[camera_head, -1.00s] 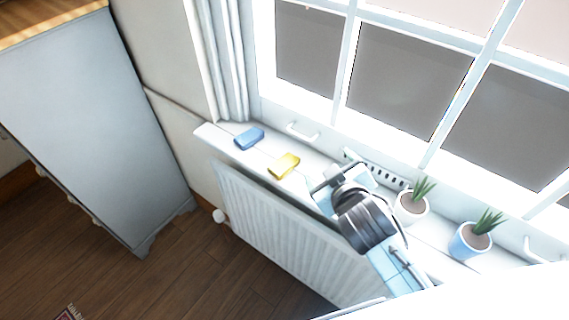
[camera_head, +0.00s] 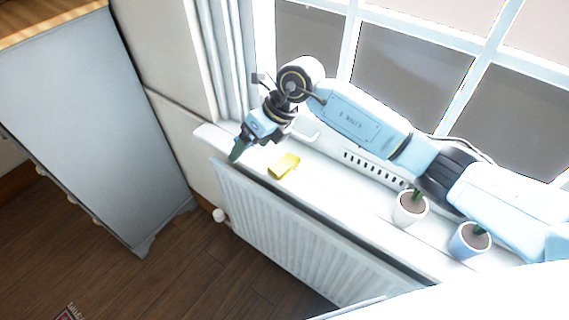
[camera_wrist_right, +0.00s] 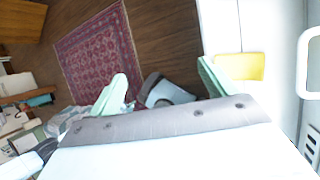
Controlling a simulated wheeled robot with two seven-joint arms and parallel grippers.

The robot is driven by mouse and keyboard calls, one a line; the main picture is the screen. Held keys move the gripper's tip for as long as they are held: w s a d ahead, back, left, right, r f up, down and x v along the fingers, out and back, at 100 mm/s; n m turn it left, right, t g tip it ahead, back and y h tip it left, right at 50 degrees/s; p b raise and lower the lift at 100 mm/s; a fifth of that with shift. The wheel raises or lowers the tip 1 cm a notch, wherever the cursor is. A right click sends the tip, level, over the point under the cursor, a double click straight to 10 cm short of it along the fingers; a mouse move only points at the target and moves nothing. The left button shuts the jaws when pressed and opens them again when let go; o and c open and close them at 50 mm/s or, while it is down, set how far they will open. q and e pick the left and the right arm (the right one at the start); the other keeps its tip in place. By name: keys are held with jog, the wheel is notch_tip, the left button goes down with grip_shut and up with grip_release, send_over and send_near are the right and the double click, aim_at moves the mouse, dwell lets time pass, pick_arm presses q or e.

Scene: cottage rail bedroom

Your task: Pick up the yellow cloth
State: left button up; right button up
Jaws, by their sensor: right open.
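The yellow cloth (camera_head: 284,165) lies on the white window sill, above the radiator. It also shows in the right wrist view (camera_wrist_right: 240,66), just past one green finger, outside the gap between the fingers. My right gripper (camera_head: 238,151) is to the left of the cloth in the head view, near the sill's front edge and apart from the cloth. In the wrist view the right gripper (camera_wrist_right: 162,86) has its fingers spread, with floor and rug showing beyond. No cloth is between them. My left gripper is not in view.
Two potted plants, one white (camera_head: 410,208) and one blue (camera_head: 469,243), stand on the sill under my right arm. A white window handle (camera_head: 304,136) is behind the cloth. A radiator (camera_head: 290,235) is below. A grey cabinet (camera_head: 85,120) stands at left.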

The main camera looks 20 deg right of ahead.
jog(key=w+d+h, duration=0.2)
jog(key=d+h, duration=0.3)
jog(key=d, duration=0.4)
jog(key=b, duration=0.7)
send_over(285, 161)
jog(key=shift+m, duration=0.3)
jog(key=f, duration=0.8)
jog(key=shift+s, duration=0.2)
notch_tip(285, 161, down, 5)
jog(key=b, duration=0.3)
jog(key=shift+w+b, duration=0.15)
jog(key=shift+b, duration=0.2)
jog(key=shift+r, duration=0.1)
